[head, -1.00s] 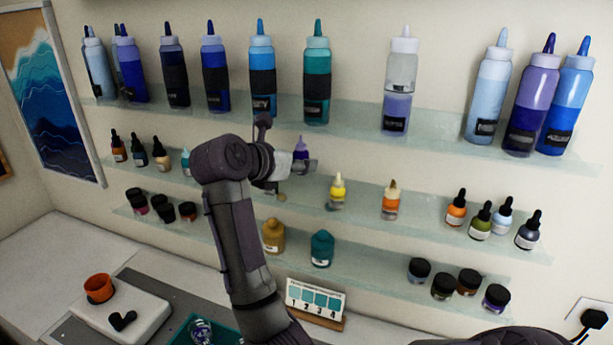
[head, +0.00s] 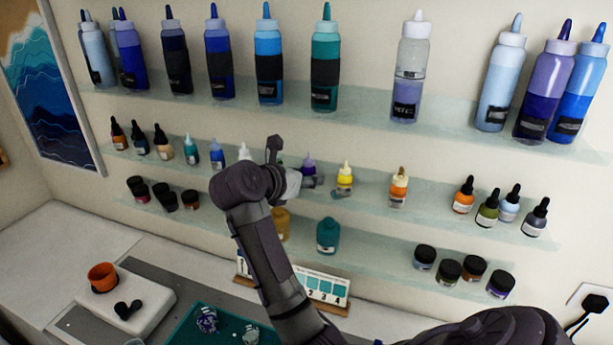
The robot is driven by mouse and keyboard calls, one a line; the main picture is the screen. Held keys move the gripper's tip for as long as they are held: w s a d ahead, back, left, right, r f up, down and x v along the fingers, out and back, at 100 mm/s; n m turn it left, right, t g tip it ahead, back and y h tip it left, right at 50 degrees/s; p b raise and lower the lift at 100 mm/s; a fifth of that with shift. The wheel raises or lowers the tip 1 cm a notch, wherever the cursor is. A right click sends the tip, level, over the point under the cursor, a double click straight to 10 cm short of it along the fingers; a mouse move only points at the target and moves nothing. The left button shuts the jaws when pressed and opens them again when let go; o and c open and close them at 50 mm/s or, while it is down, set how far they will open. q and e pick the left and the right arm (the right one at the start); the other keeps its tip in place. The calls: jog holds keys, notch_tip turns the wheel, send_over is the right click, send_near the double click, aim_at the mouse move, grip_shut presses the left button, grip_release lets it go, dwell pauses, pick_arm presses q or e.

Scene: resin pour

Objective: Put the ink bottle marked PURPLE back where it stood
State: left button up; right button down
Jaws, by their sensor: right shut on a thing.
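The purple-capped ink bottle (head: 309,165) is in the middle of the middle glass shelf (head: 425,205), just left of the yellow bottle (head: 344,178). My right gripper (head: 312,182) is shut on it, seen from behind and partly hidden by its wrist. The bottle looks upright, with its top about level with its neighbours. Its base and label are hidden, so I cannot tell whether it touches the shelf. My left gripper is not in view.
Tall squeeze bottles line the shelf above. A teal jar (head: 327,236) stands below. A numbered card (head: 325,287) is on the counter.

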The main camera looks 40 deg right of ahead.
jog(key=shift+s+f, duration=0.15)
jog(key=c, duration=1.3)
grip_release()
jog(key=shift+s, duration=0.1)
jog(key=o, duration=0.5)
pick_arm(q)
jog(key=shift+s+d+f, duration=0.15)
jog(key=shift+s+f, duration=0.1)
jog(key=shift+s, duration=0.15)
